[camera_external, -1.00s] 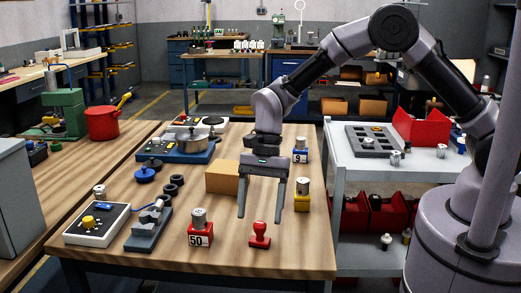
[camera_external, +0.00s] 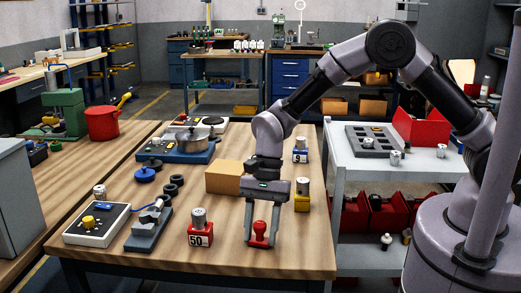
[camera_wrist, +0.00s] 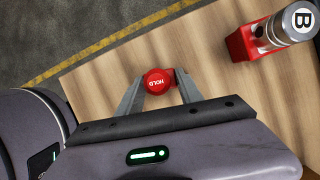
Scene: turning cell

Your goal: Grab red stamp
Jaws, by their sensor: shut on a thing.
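The red stamp (camera_external: 260,232) stands upright near the front edge of the wooden table, with a round knob on top. In the wrist view its knob (camera_wrist: 158,81) shows the word HOLD from above. My gripper (camera_external: 261,242) has come down over the stamp, one finger on each side. In the wrist view my gripper (camera_wrist: 158,95) has its fingers at the stamp's left and right, shut on it. The stamp's lower part is mostly hidden under the knob in the wrist view.
A red block marked 50 with a metal cylinder (camera_external: 200,230) stands just left of the stamp. A yellow block with a metal cylinder (camera_external: 302,195) is behind right. A cardboard box (camera_external: 224,177) sits behind. The table's front edge is close.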

